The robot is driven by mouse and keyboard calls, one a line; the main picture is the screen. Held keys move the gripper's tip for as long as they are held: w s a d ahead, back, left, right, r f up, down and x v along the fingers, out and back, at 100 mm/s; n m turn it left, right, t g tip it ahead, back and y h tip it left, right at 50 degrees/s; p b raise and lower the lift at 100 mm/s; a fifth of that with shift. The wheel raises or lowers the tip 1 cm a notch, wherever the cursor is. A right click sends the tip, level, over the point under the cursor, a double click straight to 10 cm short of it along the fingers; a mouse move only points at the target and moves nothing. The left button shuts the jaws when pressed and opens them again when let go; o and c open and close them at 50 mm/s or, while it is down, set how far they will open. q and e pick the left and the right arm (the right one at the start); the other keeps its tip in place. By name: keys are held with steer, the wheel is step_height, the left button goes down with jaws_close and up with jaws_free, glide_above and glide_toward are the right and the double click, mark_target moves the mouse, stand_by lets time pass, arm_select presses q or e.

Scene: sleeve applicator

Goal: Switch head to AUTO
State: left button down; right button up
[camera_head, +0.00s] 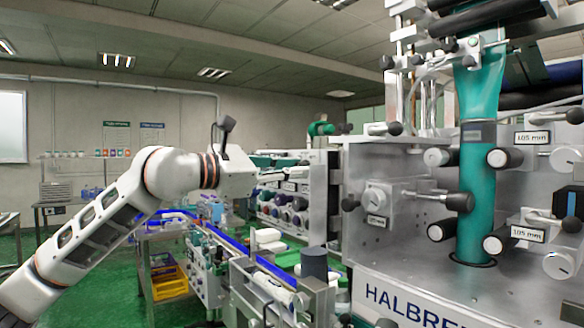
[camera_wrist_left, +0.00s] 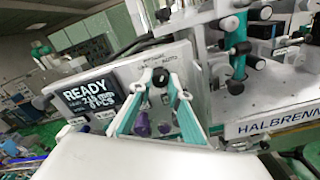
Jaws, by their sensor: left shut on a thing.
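The machine head's control panel (camera_wrist_left: 183,58) fills the middle of the left wrist view. Its dark screen (camera_wrist_left: 90,92) reads READY, with smaller lines below. A black selector knob (camera_wrist_left: 160,77) sits right of the screen, under small lettering too blurred to read for certain. My left gripper (camera_wrist_left: 161,84) has its teal fingers on both sides of this knob and is shut on it. The knob's pointing direction cannot be made out. In the head view my left gripper (camera_head: 302,166) reaches the machine from the left; the knob is hidden there. My right gripper is not in view.
Purple round parts (camera_wrist_left: 140,122) show between the fingers in the left wrist view. A large HALBRENN machine (camera_head: 400,262) with a teal sleeve tube (camera_head: 478,200) and several black knobs stands right. A conveyor (camera_head: 275,268) runs below my left arm. A yellow crate (camera_head: 170,285) stands lower left.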

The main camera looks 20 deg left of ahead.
arm_select(q)
steer(key=shift+m, duration=0.4)
steer(key=c, duration=1.9)
jaws_free()
steer(key=shift+s+a, duration=0.1)
steer(key=v, duration=1.1)
steer(key=shift+s+a, duration=0.25)
steer(key=shift+s, duration=0.1)
